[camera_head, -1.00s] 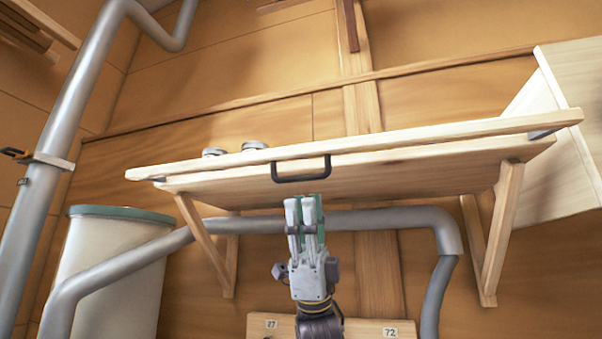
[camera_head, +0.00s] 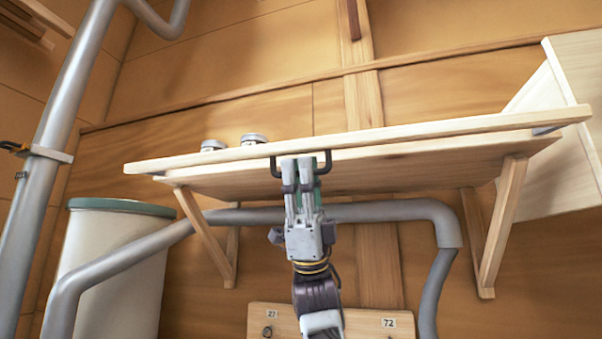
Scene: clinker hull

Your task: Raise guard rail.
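The guard rail (camera_head: 420,131) is a long pale wooden bar along the front edge of a wall shelf (camera_head: 400,172). A dark U-shaped handle (camera_head: 326,164) hangs from its middle. My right gripper (camera_head: 300,161) points up at the handle from below. Its fingers cover the middle of the handle, and only the handle's two ends show beside them. I cannot tell whether the fingers are closed on it or only in front of it. My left gripper is not in view.
Two round lidded items (camera_head: 253,139) stand on the shelf behind the rail. A wooden bracket (camera_head: 503,225) supports each end. A grey pipe (camera_head: 385,211) runs below the shelf, near my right arm. A board with number labels (camera_head: 365,320) is lower down. A pale drum (camera_head: 115,255) stands left.

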